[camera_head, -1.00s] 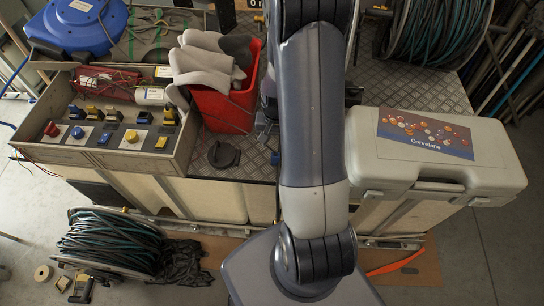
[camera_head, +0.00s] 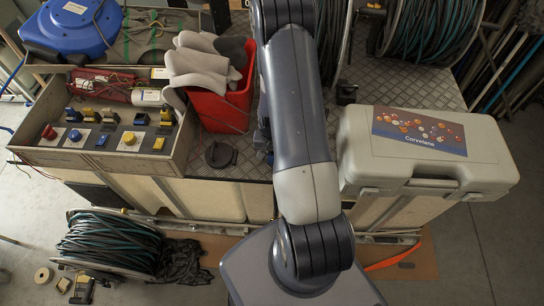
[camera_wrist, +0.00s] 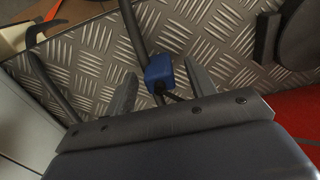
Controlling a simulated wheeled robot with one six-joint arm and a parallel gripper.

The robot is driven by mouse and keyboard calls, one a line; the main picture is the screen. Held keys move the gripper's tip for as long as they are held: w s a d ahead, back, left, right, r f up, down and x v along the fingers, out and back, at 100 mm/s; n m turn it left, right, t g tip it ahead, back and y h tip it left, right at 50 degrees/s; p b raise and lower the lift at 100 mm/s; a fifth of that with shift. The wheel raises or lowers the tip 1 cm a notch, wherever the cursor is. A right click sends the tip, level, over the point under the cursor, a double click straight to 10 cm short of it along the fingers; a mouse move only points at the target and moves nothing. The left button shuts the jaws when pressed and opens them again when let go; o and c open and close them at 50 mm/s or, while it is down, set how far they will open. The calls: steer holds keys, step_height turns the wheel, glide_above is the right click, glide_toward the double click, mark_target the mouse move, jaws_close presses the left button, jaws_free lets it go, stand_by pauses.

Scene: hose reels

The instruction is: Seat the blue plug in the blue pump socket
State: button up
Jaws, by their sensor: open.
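In the wrist view a blue plug (camera_wrist: 158,70) lies on or just above the tread-plate deck (camera_wrist: 85,65), with a dark cable at its lower end. My gripper (camera_wrist: 160,76) is open, with one finger on each side of the plug. I cannot tell whether either finger touches it. At the left, an open box (camera_head: 105,155) holds a panel with red, blue and yellow knobs and small blue, yellow and black blocks. A blue block (camera_head: 102,141) sits beside the blue knob (camera_head: 75,135); I cannot tell which part is the blue pump socket.
A red bucket (camera_head: 222,108) with grey gloves stands between box and arm. A black round cap (camera_head: 221,155) lies on the deck. A grey case (camera_head: 370,170) sits to the right. Hose reels (camera_head: 430,25) stand behind; another (camera_head: 105,240) lies front left.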

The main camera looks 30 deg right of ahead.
mark_target(271, 154)
steer(key=shift+f, duration=0.1)
jaws_close()
stand_by(0.6)
steer(key=shift+a+r+b, duration=0.1)
steer(key=shift+r+b, duration=0.45)
steer(key=shift+r, duration=4.5)
